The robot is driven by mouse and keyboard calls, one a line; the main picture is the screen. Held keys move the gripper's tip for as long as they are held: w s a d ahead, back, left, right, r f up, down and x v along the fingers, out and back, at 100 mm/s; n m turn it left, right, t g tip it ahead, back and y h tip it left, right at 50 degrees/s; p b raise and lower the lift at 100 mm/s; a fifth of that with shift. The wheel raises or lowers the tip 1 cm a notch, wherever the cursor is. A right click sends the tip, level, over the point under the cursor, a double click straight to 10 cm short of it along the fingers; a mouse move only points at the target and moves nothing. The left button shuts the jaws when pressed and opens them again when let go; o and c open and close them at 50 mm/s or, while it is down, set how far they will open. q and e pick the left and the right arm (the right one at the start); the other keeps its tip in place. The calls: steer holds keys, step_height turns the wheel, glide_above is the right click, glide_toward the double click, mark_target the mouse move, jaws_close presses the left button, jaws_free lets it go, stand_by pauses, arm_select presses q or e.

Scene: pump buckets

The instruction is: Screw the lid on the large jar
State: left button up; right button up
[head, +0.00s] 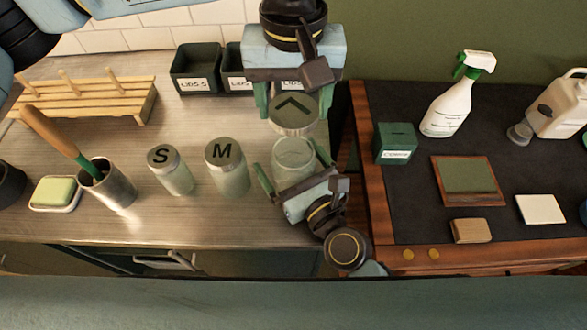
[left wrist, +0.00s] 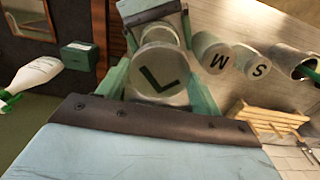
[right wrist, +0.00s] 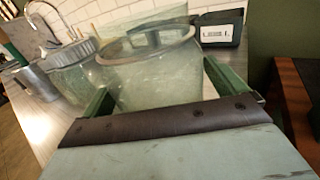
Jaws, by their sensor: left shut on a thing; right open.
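The large jar (head: 294,173) is clear glass and stands upright at the right end of the counter. In the right wrist view the jar (right wrist: 158,82) fills the middle. A round grey lid (head: 293,118) marked L is held by my left gripper (head: 292,108); the lid (left wrist: 160,76) faces its camera. In the head view the lid shows just behind and above the jar's mouth; I cannot tell whether they touch. My right gripper (head: 294,166) is open, its fingers on either side of the jar. In its own view the right gripper (right wrist: 160,92) spans the jar.
Lidded jars S (head: 172,175) and M (head: 228,175) stand left. Behind are dark lid bins (head: 196,68) and a wooden rack (head: 85,98). A metal cup (head: 110,190) holds a brush. A wooden-edged desk (head: 362,190) with a green box (head: 396,145) is close right.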

mark_target(294, 167)
steer(key=c, duration=1.5)
arm_select(q)
steer(key=shift+f, duration=2.5)
steer(key=shift+f, duration=0.9)
steer(key=shift+f, duration=0.55)
